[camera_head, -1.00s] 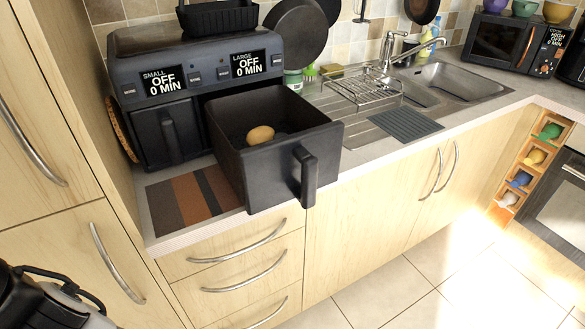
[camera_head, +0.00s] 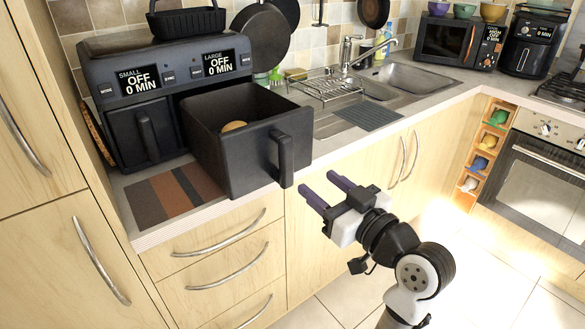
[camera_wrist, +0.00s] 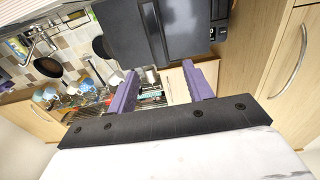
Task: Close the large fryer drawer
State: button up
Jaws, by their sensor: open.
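The large fryer drawer (camera_head: 225,150) is a dark open box pulled far out of the right bay of the black double fryer (camera_head: 165,65). Its front handle (camera_head: 283,160) faces my arm, and a brown potato-like item (camera_head: 233,126) lies inside. The small drawer (camera_head: 143,133) on the left is shut. My gripper (camera_head: 316,184) is open and empty, its purple fingers pointing toward the drawer front from the lower right, apart from the handle in the head view. In the wrist view, the purple fingers (camera_wrist: 160,90) are spread below a dark boxy shape that looks like the fryer.
A black basket (camera_head: 187,22) sits on top of the fryer. A striped mat (camera_head: 172,195) lies in front of it on the counter. A wire rack (camera_head: 328,88) and sink (camera_head: 420,78) are to the right. Cabinet handles (camera_head: 222,235) stick out below the counter.

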aim_at(289, 163)
jog(key=p+x, duration=0.1)
jog(key=x, duration=0.3)
jog(key=p+x, duration=0.1)
jog(key=x, duration=0.3)
jog(key=f+p+x, duration=0.1)
jog(key=x, duration=0.3)
jog(key=shift+d+f+p, duration=0.1)
jog(key=shift+d+p, duration=0.05)
jog(key=shift+p, duration=0.25)
grip_shut()
